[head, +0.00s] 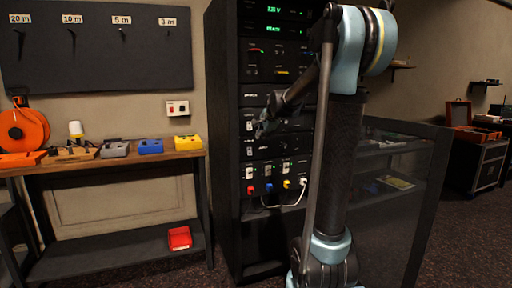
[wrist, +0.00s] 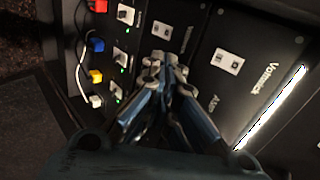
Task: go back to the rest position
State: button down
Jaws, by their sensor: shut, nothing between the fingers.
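My gripper (head: 262,128) is at the end of my folded arm, in front of the black equipment rack (head: 225,150) in the head view. In the wrist view my gripper (wrist: 164,66) points at the rack's panels, its fingers together with nothing between them. I cannot tell whether the fingertips touch the panel. Part of the rack is hidden behind my arm in the head view.
Red, blue, yellow and white plugs (head: 269,187) sit low on the rack, with a white cable looping below. A wooden bench (head: 120,158) with an orange reel (head: 22,130) and small boxes stands left.

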jog(key=s+d+f+n+g+h, duration=0.1)
jog(key=s+f, duration=0.6)
jog(key=s, duration=0.8)
jog(key=s+d+f+n+g+h, duration=0.1)
jog(key=s+d+f+n+g, duration=0.2)
jog(key=s, duration=1.3)
jog(key=s+d+f+n+g+h, duration=0.1)
jog(key=s+d+f+n+g, duration=0.1)
jog(key=s+d+f+n, duration=0.4)
jog(key=s+f+n, duration=0.4)
jog(key=s+f, duration=0.3)
jog(key=s, duration=0.3)
jog(key=shift+d+f+g, duration=0.25)
jog(key=shift+d+g, duration=0.05)
jog(key=shift+d, duration=0.1)
